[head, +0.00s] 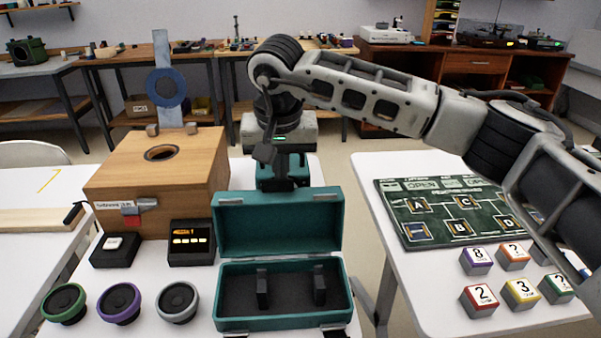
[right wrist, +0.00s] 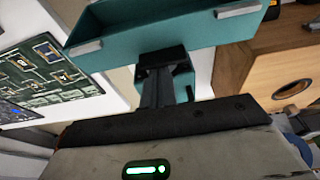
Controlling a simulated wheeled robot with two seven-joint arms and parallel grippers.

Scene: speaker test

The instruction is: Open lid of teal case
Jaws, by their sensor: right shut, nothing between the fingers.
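The teal case (head: 230,312) stands at the front of the white table with its lid (head: 280,225) raised upright. Its dark inside shows two small black uprights. My right gripper (head: 286,184) is shut and empty, pointing down just behind the lid's top edge. I cannot tell whether it touches the lid. In the right wrist view the fingers (right wrist: 165,62) are together by the teal lid (right wrist: 150,30), which shows grey metal pieces near its edge. My left gripper is out of view.
A wooden box (head: 190,190) with a round hole stands left of the case. Several ringed round speakers (head: 119,304) and two black boxes (head: 192,243) are near it. A green board (head: 410,232) and number blocks (head: 480,301) lie on the right table. A gap separates the tables.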

